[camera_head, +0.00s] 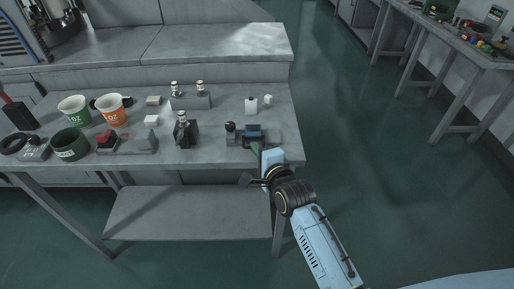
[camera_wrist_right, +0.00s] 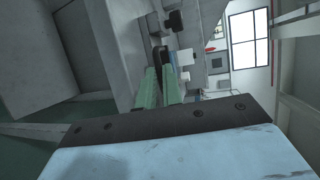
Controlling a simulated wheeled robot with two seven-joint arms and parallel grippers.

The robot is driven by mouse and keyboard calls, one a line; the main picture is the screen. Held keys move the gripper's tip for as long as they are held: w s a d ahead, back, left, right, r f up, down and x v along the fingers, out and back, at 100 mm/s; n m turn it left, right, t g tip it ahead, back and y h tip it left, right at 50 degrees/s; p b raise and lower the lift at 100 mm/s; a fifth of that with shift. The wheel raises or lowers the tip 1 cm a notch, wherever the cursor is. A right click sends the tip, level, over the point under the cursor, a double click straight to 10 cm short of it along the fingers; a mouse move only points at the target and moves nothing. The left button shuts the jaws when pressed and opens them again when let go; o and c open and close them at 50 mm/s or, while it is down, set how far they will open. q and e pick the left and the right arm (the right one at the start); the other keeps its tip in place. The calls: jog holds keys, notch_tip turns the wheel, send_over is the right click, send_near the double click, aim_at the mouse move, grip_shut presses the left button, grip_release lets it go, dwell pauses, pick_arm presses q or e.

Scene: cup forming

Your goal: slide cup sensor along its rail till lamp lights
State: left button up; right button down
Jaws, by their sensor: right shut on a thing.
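The cup sensor (camera_head: 253,131) is a small dark blue block on its grey rail (camera_head: 273,136), near the right end of the bench. A dark round knob (camera_head: 231,127), perhaps the lamp, stands at the rail's left end and shows no glow. My right gripper (camera_head: 257,149) reaches in from the front edge, its fingertips at the sensor. In the right wrist view its green fingers (camera_wrist_right: 158,88) are close together on a dark part of the sensor, which they mostly hide. My left gripper is not in view.
Behind the rail stand a white bottle-like piece (camera_head: 251,105) and a white cube (camera_head: 268,100).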

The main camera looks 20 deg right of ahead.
jog(key=c, duration=1.8)
grip_release()
pick_arm(q)
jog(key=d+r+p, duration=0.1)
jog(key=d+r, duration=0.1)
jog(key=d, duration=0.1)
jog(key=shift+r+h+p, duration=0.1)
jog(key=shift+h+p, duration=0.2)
jog(key=shift+p, duration=0.1)
pick_arm(e)
jog(key=v, duration=1.3)
jog(key=shift+s, duration=0.25)
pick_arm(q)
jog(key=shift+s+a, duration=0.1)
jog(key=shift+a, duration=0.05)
pick_arm(e)
jog(key=shift+f, duration=0.1)
